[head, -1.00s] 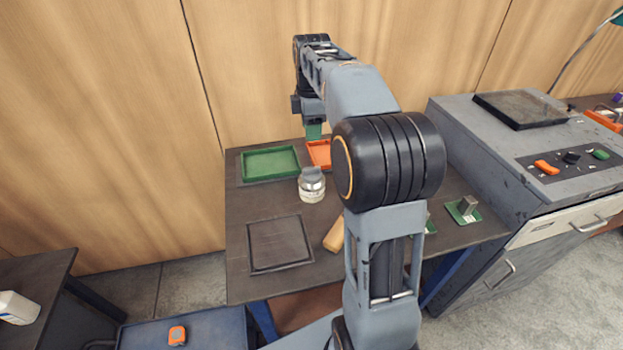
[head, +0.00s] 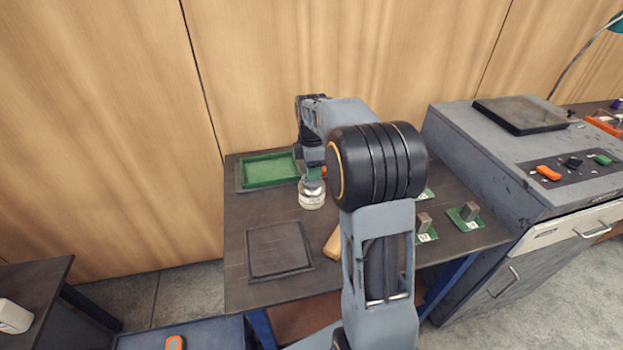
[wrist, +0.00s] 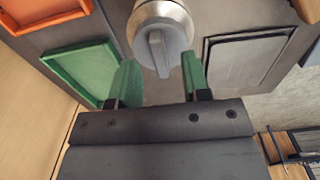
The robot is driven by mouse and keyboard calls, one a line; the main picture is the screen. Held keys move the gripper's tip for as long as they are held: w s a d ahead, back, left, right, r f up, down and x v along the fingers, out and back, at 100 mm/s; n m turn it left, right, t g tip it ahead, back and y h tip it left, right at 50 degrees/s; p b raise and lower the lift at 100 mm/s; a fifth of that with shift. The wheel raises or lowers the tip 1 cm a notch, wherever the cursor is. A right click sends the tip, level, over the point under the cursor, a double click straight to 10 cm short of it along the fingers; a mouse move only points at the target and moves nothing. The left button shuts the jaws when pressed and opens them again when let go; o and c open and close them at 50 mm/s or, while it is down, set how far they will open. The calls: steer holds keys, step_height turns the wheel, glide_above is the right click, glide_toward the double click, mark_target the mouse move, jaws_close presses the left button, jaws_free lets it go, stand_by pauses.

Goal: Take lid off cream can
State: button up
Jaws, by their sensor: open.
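The cream can (head: 311,197) stands upright on the dark table; its pale body shows in the head view. Its grey lid (wrist: 158,40), with a raised ridge across the top, is on the can in the wrist view. My gripper (wrist: 160,80) is open, with green fingers spread to the two sides of the lid's ridge as seen in the wrist view. The fingertips appear close to the lid, but I cannot tell whether they touch it. In the head view my arm hides part of the lid and most of the gripper.
A green tray (head: 268,168) lies behind the can, and an orange tray (wrist: 40,12) is beside it. A dark square tray (head: 278,250) lies in front. A tan block (head: 333,242) and green-based metal blocks (head: 469,212) are to the right. A grey machine (head: 520,150) stands further right.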

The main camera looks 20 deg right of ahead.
steer(key=shift+f, duration=0.95)
steer(key=shift+c, duration=0.4)
jaws_close()
